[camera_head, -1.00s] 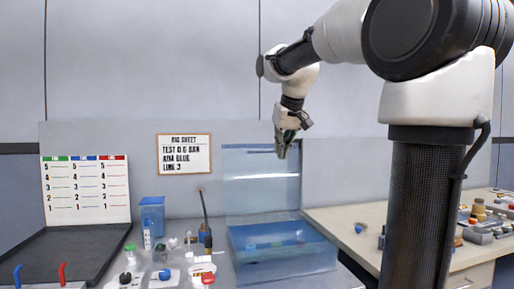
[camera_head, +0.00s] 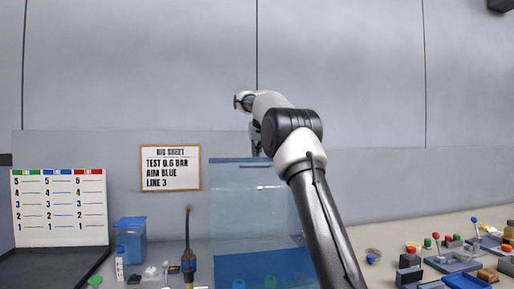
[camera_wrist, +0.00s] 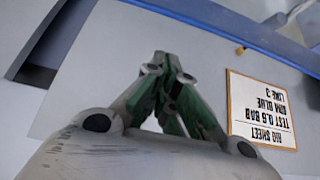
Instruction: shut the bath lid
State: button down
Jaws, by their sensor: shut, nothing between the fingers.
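The bath lid (camera_head: 250,200) is a clear, pale blue panel standing upright, open, at the back of the bath. The blue bath (camera_head: 262,272) is at the bottom of the head view, its front cut off. My gripper (camera_head: 256,149) is small and partly hidden by my arm, just above the lid's top edge. I cannot tell whether it touches the lid or is behind it. In the wrist view, my gripper (camera_wrist: 168,68) has its green-sided fingers closed together, with nothing between them.
A framed rig sheet (camera_head: 170,167) hangs on the back panel. A blue container (camera_head: 130,240) and a dark upright wand (camera_head: 188,250) stand left of the bath. Several small parts lie on the right bench (camera_head: 400,235). The space above the lid is clear apart from my arm.

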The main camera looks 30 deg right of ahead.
aim_at(257, 160)
jog(key=shift+s+a+f, duration=0.1)
jog(key=shift+s+f, duration=0.3)
jog(key=shift+f, duration=0.4)
jog(key=shift+s+a+f, duration=0.1)
jog(key=shift+s+f, duration=0.25)
jog(key=shift+f, duration=0.45)
jog(key=shift+s, duration=0.15)
